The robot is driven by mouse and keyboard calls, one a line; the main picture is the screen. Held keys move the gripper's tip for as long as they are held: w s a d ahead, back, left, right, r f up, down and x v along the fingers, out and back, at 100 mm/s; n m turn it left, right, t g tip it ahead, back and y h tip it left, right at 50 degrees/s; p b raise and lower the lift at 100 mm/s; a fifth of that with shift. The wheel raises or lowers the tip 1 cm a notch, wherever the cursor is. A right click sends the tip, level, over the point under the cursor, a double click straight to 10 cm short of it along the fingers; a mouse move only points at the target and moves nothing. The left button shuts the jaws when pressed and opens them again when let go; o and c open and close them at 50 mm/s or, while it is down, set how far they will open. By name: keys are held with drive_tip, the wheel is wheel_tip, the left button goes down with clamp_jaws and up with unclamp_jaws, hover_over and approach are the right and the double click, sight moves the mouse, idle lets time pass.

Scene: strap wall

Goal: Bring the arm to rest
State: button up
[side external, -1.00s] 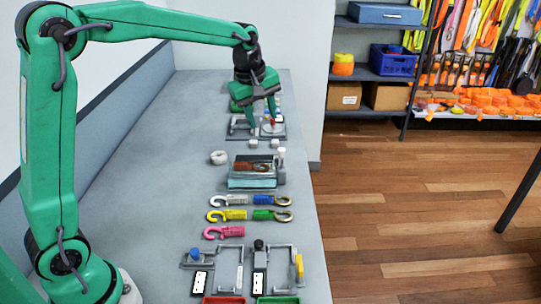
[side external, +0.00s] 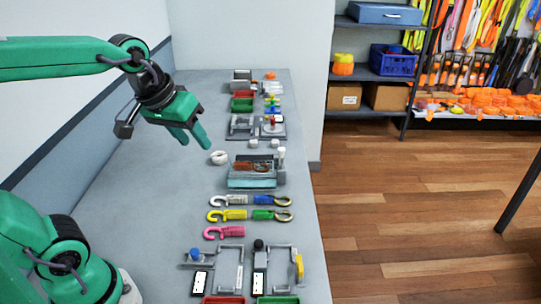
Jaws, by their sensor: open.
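My gripper (side external: 194,141) is open and empty. It hangs over the left part of the grey bench (side external: 150,215), up and left of a white roll (side external: 219,157). Its green fingers point down and to the right, apart from everything on the bench. My green arm reaches in from the left edge of the picture, and part of it lies outside the view.
Along the bench's right side lie a teal tray (side external: 252,181), several coloured hooks (side external: 227,215), clamp fixtures (side external: 229,268), a far fixture plate (side external: 272,130), and red (side external: 222,300) and green (side external: 278,300) bins. The bench's left half is mostly clear. A wall runs along the left.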

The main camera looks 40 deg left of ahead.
drive_tip(key=s+f+m, duration=0.3)
drive_tip(key=s, duration=0.3)
drive_tip(key=shift+s+d+m+t, duration=0.15)
drive_tip(key=shift+s+m+t, duration=0.1)
drive_tip(key=shift+m+t, duration=0.05)
